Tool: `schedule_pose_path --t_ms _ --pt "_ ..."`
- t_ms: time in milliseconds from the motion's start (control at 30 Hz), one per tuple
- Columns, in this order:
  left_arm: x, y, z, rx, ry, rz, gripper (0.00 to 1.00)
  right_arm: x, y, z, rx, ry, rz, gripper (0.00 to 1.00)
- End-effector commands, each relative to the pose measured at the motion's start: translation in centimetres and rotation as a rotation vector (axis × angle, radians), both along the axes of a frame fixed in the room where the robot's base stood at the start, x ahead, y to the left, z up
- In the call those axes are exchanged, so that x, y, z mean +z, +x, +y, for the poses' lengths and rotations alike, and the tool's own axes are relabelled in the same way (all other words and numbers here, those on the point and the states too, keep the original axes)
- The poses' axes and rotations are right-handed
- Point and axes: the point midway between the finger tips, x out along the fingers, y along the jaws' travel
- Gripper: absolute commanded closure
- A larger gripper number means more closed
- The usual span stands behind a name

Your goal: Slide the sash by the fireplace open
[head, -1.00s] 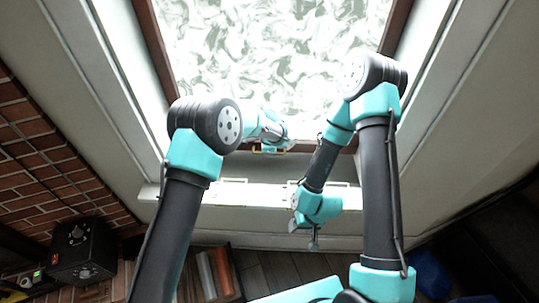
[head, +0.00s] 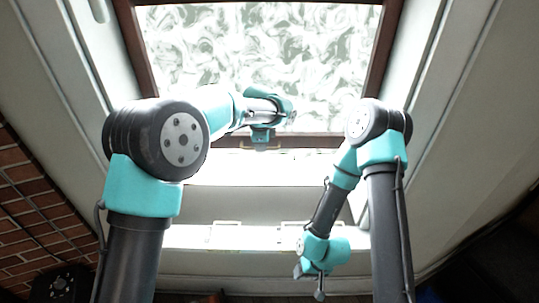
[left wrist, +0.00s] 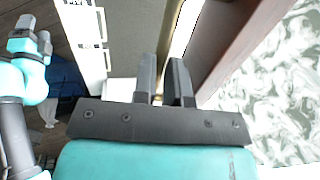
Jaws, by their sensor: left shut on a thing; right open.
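The sash (head: 200,145) is a dark brown frame around swirled frosted glass (head: 265,50). Its bottom rail stands well above the pale sill (head: 190,236), with an open gap between them. My left gripper (head: 262,137) is at the middle of the bottom rail and shut on the sash's handle, which is mostly hidden by the fingers. In the left wrist view the fingers (left wrist: 166,80) are close together beside the brown rail (left wrist: 235,45). My right gripper (head: 312,282) is open and empty, low in front of the sill; it also shows in the left wrist view (left wrist: 30,38).
White window jambs (head: 440,90) stand on both sides. Pale metal fittings (head: 298,226) lie along the sill. A brick wall (head: 30,220) is at the left, with a dark box (head: 62,285) below it.

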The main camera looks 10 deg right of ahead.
Motion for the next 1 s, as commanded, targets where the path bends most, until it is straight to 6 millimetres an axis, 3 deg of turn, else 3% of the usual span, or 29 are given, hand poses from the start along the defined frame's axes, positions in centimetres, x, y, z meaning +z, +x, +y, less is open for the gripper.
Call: schedule_pose_path --t_ms 367,400,633,1000 --pt "0.49 0.08 0.27 0.004 0.000 -0.003 1.00 0.00 0.00 0.01 0.000 0.000 0.000 0.39" --pt "0.48 0.08 0.27 0.004 0.000 -0.003 0.85 0.01 0.00 0.02 0.000 0.000 0.000 0.39" --pt "0.39 0.07 0.25 0.004 0.000 -0.002 0.63 0.00 0.00 0.01 0.000 0.000 0.000 0.39" --pt "0.79 0.02 0.25 0.004 -0.001 -0.002 0.62 0.00 0.01 0.01 0.000 0.000 0.000 0.39"
